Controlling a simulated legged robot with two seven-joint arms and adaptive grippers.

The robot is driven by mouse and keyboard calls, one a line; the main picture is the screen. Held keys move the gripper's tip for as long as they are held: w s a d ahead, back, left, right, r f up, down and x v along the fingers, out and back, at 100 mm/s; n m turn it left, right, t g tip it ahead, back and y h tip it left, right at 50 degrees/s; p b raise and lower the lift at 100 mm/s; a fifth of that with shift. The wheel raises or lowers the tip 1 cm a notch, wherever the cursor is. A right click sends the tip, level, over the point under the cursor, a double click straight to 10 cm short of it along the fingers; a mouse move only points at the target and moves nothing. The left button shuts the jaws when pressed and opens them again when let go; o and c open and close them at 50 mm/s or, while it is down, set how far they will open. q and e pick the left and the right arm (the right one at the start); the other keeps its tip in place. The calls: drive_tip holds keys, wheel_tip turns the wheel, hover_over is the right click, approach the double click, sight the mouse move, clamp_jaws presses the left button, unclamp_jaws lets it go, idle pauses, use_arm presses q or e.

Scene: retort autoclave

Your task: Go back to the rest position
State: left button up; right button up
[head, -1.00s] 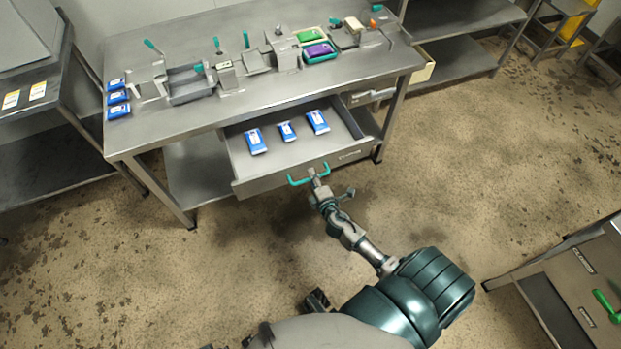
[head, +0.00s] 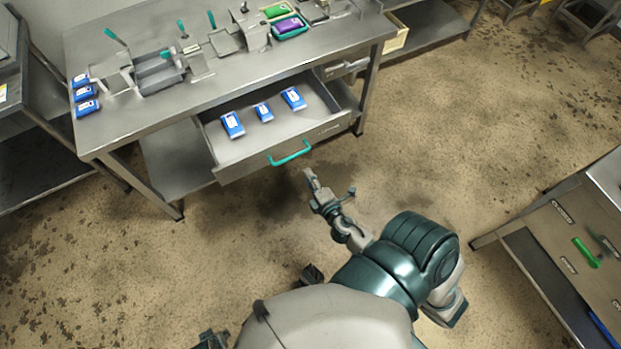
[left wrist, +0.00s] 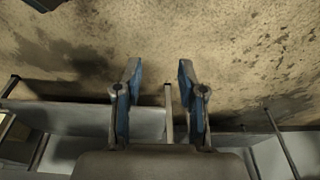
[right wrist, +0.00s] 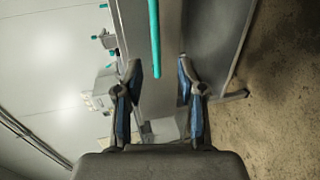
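My right gripper (head: 310,177) is in front of the open drawer (head: 240,160), a little apart from its teal handle (head: 290,154). In the right wrist view its two fingers (right wrist: 158,85) are spread and empty, and the teal handle (right wrist: 154,40) shows beyond them. My left gripper shows in the left wrist view with its fingers (left wrist: 157,80) apart and nothing between them; the floor and table parts lie beyond. In the head view, only a dark piece of what may be my left arm shows at the bottom edge.
The drawer holds three blue-and-white packs (head: 263,112). The steel workbench (head: 150,122) carries fixtures, green and purple trays and more blue packs (head: 86,92). Another steel unit (head: 550,215) with a green handle (head: 585,252) stands at right. Open floor (head: 430,140) lies between.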

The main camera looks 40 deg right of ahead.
use_arm(q)
drive_tip(key=shift+a, duration=0.15)
use_arm(e)
drive_tip(key=shift+a+r, duration=0.1)
drive_tip(key=shift+a, duration=0.05)
drive_tip(key=shift+s, duration=0.1)
drive_tip(key=s+f+m+g+p, duration=0.25)
drive_tip(key=f+m+g, duration=0.2)
drive_tip(key=f, duration=0.45)
use_arm(q)
drive_tip(key=s+f+p, duration=0.2)
drive_tip(key=s+f, duration=0.2)
drive_tip(key=f, duration=0.9)
drive_tip(key=shift+s+a+f+p, duration=0.15)
drive_tip(key=shift+a+f+p, duration=0.1)
drive_tip(key=shift+p, duration=0.15)
use_arm(e)
drive_tip(key=s+a+f+m+g+y, duration=0.2)
drive_tip(key=s+a+f+m+g, duration=0.2)
drive_tip(key=s+f, duration=0.5)
drive_tip(key=s+a+f+m+g+y, duration=0.2)
drive_tip(key=s+a+f+m+g, duration=0.2)
drive_tip(key=s+f, duration=0.4)
drive_tip(key=s+a+g, duration=0.1)
drive_tip(key=a, duration=0.1)
drive_tip(key=shift+s+a+f, duration=0.3)
drive_tip(key=shift+f, duration=0.1)
